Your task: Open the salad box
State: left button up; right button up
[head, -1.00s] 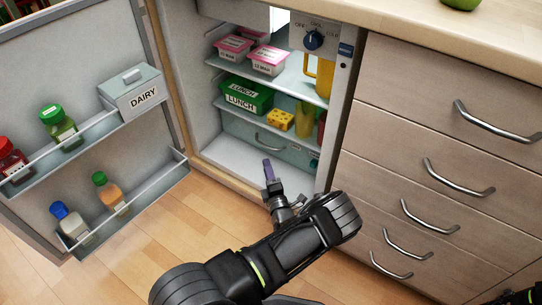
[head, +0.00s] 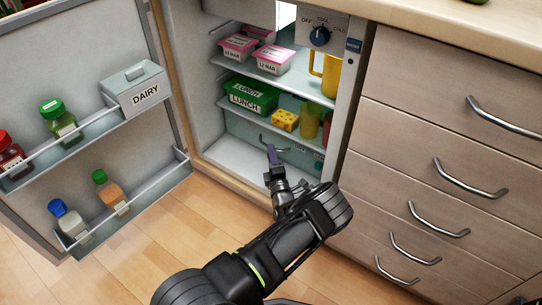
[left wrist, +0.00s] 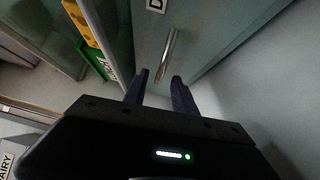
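The salad box (head: 240,127) is the pale green-grey drawer at the bottom of the open fridge, and it looks shut. Its metal bar handle (head: 283,149) is partly hidden behind my left gripper (head: 271,156) in the head view. In the left wrist view the handle (left wrist: 169,56) stands out from the box front (left wrist: 205,35), just beyond the fingertips. The left gripper (left wrist: 159,82) is open and empty, its two purple-dark fingers apart and pointing at the handle without visible contact. My right gripper does not show.
The fridge door (head: 75,95) stands wide open at the left, with bottles and a dairy box (head: 137,90). Shelves above hold a green lunch box (head: 250,95), cheese (head: 285,121) and a yellow jug (head: 331,78). Cabinet drawers (head: 450,120) stand to the right.

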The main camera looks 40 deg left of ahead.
pick_arm(q)
jog(key=shift+w+a, duration=0.4)
grip_shut()
dwell(1.2)
